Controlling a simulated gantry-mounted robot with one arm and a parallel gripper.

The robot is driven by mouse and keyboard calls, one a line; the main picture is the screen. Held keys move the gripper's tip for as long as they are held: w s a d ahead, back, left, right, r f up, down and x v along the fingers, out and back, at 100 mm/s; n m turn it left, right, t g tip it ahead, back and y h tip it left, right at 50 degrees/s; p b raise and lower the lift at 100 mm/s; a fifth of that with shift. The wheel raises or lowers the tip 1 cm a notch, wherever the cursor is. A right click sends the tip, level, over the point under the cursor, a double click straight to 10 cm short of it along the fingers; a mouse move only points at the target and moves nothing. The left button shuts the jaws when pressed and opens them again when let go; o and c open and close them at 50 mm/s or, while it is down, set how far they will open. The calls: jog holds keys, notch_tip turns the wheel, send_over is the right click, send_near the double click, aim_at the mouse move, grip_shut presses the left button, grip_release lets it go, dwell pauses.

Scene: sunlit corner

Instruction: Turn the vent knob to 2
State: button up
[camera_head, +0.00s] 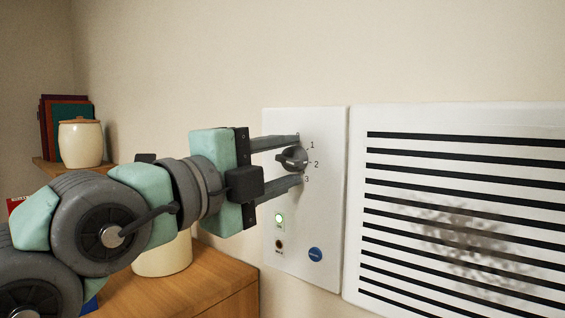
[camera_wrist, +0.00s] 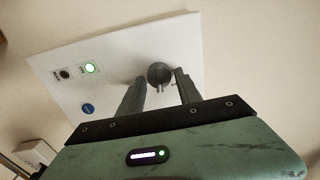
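The dark vent knob (camera_head: 293,158) is on a white wall panel (camera_head: 325,205), with the marks 1, 2 and 3 down its right side. Its raised grip lies roughly level in the head view, about in line with 2; I cannot clearly tell which end is the pointer. My gripper (camera_head: 298,160) is open, one finger above the knob and one below, with gaps between in the head view. In the wrist view the knob (camera_wrist: 159,73) sits between the tips of my gripper (camera_wrist: 160,78), whose fingers partly hide the panel (camera_wrist: 115,58).
A green light (camera_head: 279,219) is lit on the panel, above a dark indicator (camera_head: 279,244) and a blue round label (camera_head: 315,254). A slatted vent (camera_head: 460,170) adjoins on the right. A wooden cabinet (camera_head: 205,280) and a lidded jar (camera_head: 81,143) stand left.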

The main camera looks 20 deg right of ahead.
jog(key=shift+o, duration=1.2)
jog(key=shift+a, duration=0.1)
jog(key=b+v, duration=0.1)
jog(key=v, duration=0.9)
jog(key=shift+s+a, duration=0.15)
jog(key=shift+a, duration=0.1)
jog(key=shift+f, duration=0.1)
